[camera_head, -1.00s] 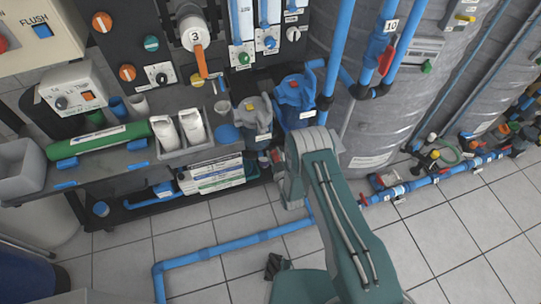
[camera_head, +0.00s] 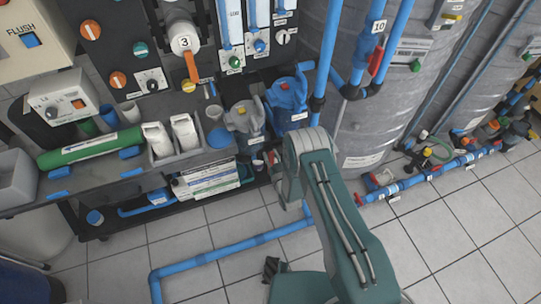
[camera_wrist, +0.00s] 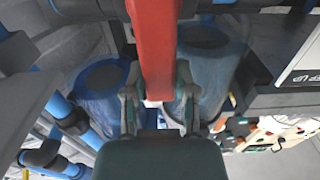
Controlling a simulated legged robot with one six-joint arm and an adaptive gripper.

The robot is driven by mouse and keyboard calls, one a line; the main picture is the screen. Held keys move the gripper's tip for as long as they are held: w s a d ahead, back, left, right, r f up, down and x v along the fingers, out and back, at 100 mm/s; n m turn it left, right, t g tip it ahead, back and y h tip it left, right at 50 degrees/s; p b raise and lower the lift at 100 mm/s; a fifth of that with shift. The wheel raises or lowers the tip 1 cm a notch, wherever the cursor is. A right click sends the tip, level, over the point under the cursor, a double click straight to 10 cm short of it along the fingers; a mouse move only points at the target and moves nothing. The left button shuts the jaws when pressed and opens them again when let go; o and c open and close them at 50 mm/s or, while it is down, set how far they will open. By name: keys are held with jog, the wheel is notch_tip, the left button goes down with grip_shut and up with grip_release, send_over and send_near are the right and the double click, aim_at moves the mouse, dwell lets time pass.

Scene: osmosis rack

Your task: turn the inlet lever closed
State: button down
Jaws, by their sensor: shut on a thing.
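A red lever (camera_wrist: 155,35) runs down the middle of the wrist view from the top edge. My gripper (camera_wrist: 159,80) has one finger on each side of its lower end and is shut on it. The lever's pivot and the pipe it belongs to cannot be made out there. In the head view my green arm reaches in from the bottom right, and its grey joint covers the place near the rack's lower right corner. My gripper's fingers are hidden in that view. No label naming the inlet is readable.
A grey pump (camera_head: 243,117) and a blue pump (camera_head: 287,98) stand on the rack shelf. Large grey tanks (camera_head: 365,130) stand at the right. A blue pipe (camera_head: 222,250) runs along the tiled floor. A green cylinder (camera_head: 90,147) lies on the shelf at left.

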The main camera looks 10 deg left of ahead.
jog(key=c, duration=0.5)
grip_release()
jog(key=shift+d+f, duration=0.15)
jog(key=shift+f, duration=0.2)
jog(key=shift+o, duration=0.5)
jog(key=shift+r, duration=0.15)
jog(key=v, duration=1.1)
jog(key=shift+s, duration=0.45)
